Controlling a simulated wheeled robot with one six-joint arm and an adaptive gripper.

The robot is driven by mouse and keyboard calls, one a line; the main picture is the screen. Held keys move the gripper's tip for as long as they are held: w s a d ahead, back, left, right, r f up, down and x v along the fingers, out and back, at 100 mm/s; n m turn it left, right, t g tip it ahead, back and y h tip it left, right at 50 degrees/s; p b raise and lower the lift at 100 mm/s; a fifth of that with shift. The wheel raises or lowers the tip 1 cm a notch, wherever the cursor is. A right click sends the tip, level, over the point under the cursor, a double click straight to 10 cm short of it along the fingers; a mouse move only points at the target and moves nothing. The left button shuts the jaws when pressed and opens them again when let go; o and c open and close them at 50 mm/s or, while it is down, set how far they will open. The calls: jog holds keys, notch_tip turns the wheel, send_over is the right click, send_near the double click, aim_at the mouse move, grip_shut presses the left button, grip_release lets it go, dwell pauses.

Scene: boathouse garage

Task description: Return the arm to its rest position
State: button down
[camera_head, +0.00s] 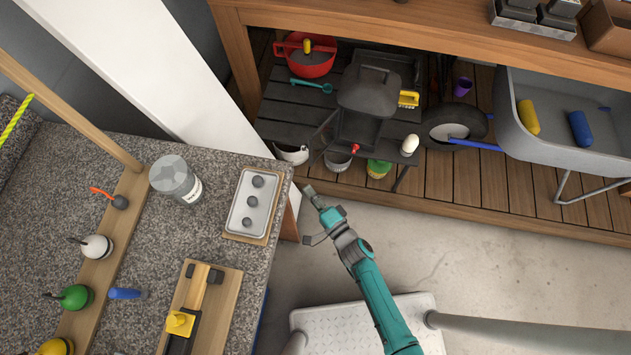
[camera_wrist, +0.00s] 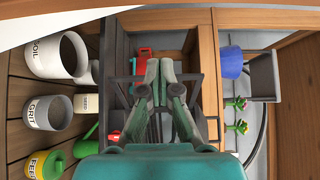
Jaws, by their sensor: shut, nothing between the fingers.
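My gripper (camera_head: 311,193) is at the end of my teal arm, out over the gap between the speckled counter (camera_head: 225,165) and the wooden shelf unit. It is shut and empty, and its fingertips touch nothing that I can see. In the wrist view the closed fingers (camera_wrist: 159,68) meet at the middle of the picture. The arm reaches up and left from the bottom of the head view, beside the counter's right edge.
A white post (camera_head: 150,75) rises behind. A wheelbarrow (camera_head: 570,150) stands right. Labelled bins (camera_wrist: 55,52) show left in the wrist view.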

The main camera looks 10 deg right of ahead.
jog(key=s+d+r+n+g+h, duration=0.1)
jog(key=s+d+n+g+h, duration=0.3)
jog(key=s, duration=0.7)
jog(key=s+d+r+n+h, duration=0.1)
jog(key=s+d+n, duration=0.1)
jog(key=s+d, duration=0.65)
jog(key=s+d+r+n+t+h, duration=0.1)
jog(key=s+r+n, duration=0.1)
jog(key=r, duration=0.6)
jog(key=s+d+r+n+t+h, duration=0.1)
jog(key=s+r+n, duration=0.1)
jog(key=s+r, duration=0.3)
jog(key=s+d+r+n+t+h, duration=0.1)
jog(key=s+r, duration=0.3)
jog(key=r, duration=0.7)
jog(key=shift+s+d+r+n+h, duration=0.25)
jog(key=shift+n+h, duration=0.15)
jog(key=shift+n, duration=0.2)
